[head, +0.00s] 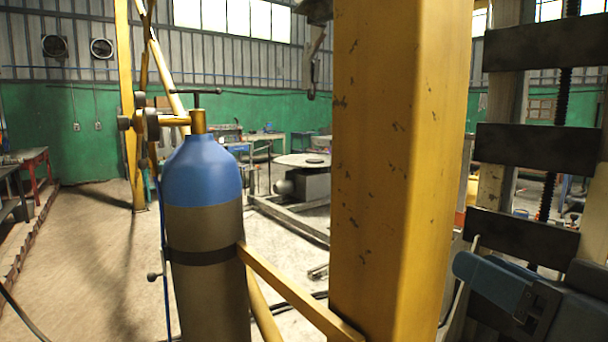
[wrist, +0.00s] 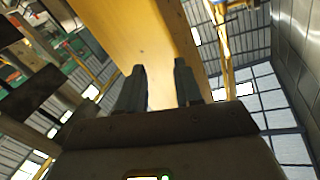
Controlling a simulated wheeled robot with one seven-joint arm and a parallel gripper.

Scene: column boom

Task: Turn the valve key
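The valve key (head: 207,92) is a dark T-bar on a short stem, standing on the brass valve (head: 198,122) of a gas cylinder (head: 202,178) with a blue shoulder and grey-brown body, left of centre in the head view. My gripper (wrist: 160,82) shows in the wrist view with its two dark fingers apart and nothing between them. The yellow column (wrist: 150,35) is behind and beyond the fingers. The key and cylinder are not seen in the wrist view. In the head view, I cannot make out my gripper's fingers.
The thick yellow column (head: 400,170) stands right of the cylinder, and a yellow bar (head: 295,290) joins it to the cylinder's strap. Dark gauges or knobs (head: 140,121) sit left of the valve. A hook (head: 312,60) hangs at the top. Floor at left is open.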

